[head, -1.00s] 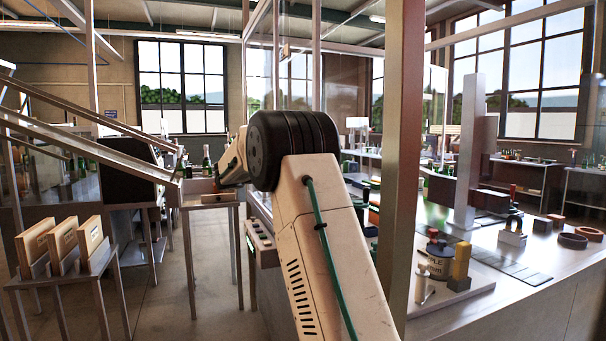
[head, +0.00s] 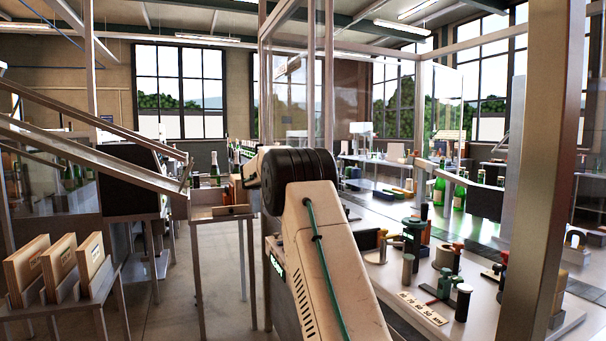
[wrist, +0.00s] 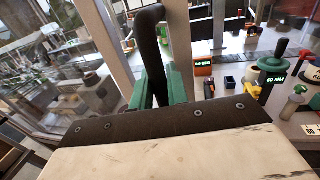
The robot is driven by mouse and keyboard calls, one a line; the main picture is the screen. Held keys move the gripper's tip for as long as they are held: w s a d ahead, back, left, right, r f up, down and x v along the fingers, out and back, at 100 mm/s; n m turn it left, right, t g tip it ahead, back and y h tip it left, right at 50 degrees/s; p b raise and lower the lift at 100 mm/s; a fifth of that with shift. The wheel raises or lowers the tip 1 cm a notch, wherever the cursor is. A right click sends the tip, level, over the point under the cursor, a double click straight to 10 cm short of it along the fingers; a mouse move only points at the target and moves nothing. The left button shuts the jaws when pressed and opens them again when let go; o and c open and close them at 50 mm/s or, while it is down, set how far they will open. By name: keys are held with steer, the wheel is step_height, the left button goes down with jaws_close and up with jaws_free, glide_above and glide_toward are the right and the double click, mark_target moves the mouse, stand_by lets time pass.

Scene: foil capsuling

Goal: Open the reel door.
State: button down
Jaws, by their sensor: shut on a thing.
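A dark, thick, curved handle (wrist: 150,45) stands in the middle of the wrist view, beside a metal frame post (wrist: 180,45). My gripper (wrist: 156,84) has green fingers, one on each side of the handle's lower part, and is shut on it. A glass panel (wrist: 50,75) with a metal edge shows to the left; I cannot tell for sure which panel is the reel door or how far it stands open. In the head view, my arm's black joint hides the gripper and handle.
A tall metal post (head: 548,150) stands close on the right. A sloping chute (head: 90,150) runs above open floor.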

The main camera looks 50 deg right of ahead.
steer(key=shift+w, duration=0.4)
steer(key=shift+d, duration=0.1)
steer(key=c, duration=1.4)
jaws_free()
steer(key=shift+c, duration=0.2)
steer(key=shift+s, duration=0.1)
steer(key=v, duration=0.7)
steer(key=shift+a, duration=0.4)
